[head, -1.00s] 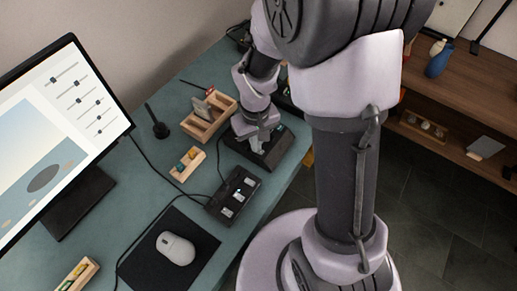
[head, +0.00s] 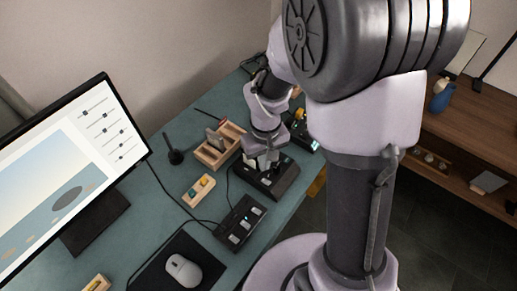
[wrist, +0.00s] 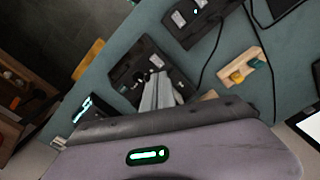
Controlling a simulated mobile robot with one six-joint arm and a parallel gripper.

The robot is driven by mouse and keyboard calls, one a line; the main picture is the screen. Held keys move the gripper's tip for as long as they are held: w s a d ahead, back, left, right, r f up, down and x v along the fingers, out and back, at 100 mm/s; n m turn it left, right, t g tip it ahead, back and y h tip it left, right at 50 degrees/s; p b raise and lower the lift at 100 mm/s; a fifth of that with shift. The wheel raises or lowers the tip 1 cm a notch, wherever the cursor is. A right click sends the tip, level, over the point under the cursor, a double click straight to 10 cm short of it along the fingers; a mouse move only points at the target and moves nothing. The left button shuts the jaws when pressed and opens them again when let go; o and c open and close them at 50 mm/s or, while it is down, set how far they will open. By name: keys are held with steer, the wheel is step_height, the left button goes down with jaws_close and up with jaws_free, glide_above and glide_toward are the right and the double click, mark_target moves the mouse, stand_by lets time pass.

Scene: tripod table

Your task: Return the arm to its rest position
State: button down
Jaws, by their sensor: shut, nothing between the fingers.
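My gripper (head: 268,162) is above a black box (head: 257,183) at the right part of the teal desk. In the wrist view, the grey fingers of my gripper (wrist: 158,92) are together and empty, in front of the black box (wrist: 128,78). I cannot tell whether the fingertips touch the box. My arm rises from the desk's right side, folded at a large dark joint, and hides part of the desk's back right.
A wooden tray (head: 214,160), small wooden block holder (head: 198,190), black keypad (head: 240,222), mouse (head: 183,270) and monitor (head: 75,170) stand nearby on the desk. Another black device (head: 303,131) is behind. A wooden shelf (head: 470,120) is at right.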

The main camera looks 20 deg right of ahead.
steer(key=shift+r, duration=0.1)
steer(key=s+a+r+m+t+y, duration=0.1)
steer(key=s+a+r+m+t, duration=0.1)
steer(key=s+r, duration=0.4)
steer(key=s+a+r+m+t+y, duration=0.1)
steer(key=s+r, duration=0.5)
steer(key=r, duration=0.9)
steer(key=a+m+t, duration=0.1)
steer(key=m+t, duration=0.1)
steer(key=shift+s+m+t, duration=0.3)
steer(key=shift+s+t, duration=0.1)
